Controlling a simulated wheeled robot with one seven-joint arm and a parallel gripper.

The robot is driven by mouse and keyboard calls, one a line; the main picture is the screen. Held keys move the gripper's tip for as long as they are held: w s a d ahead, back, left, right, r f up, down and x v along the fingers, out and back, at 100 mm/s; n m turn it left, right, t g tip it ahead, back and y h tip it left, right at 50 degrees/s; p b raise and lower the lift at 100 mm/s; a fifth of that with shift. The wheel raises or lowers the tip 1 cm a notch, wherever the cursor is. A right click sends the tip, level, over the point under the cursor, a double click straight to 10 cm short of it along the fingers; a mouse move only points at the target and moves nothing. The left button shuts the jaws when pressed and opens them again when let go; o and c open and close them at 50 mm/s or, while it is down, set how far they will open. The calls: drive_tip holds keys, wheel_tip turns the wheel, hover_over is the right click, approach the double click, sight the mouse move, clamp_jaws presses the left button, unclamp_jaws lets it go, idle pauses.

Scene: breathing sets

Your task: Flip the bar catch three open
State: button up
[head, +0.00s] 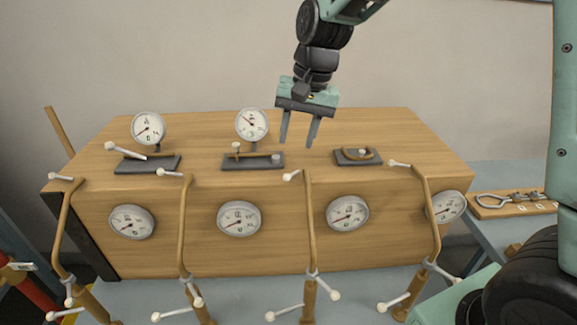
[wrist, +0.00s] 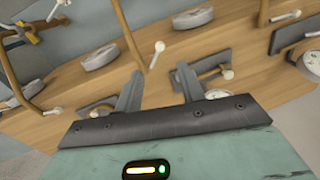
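Three dark catch plates sit in a row on top of the wooden box (head: 400,130); no numbers are readable on them. The left catch (head: 147,164) has a pale bar with a white end. My gripper (head: 297,145) is open and empty above the box, between the middle and right catches. In the wrist view its fingers (wrist: 160,74) are apart, with the middle catch (wrist: 208,66) just beyond them.
Two gauges (head: 148,128) (head: 251,124) stand behind the left and middle catches. Several gauges line the box front. Tall brass-coloured pipes (head: 308,220) with white knobs rise before the box. A wooden board with metal fittings (head: 512,204) lies at the right.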

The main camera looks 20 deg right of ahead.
sight(287, 177)
drive_tip(key=f, duration=0.3)
drive_tip(key=a+f, duration=0.1)
drive_tip(key=f, duration=0.2)
drive_tip(key=f+p, duration=0.1)
drive_tip(key=f, duration=0.2)
drive_tip(key=shift+w+a, duration=0.3)
drive_tip(key=shift+w, duration=0.05)
drive_tip(key=shift+c, duration=0.2)
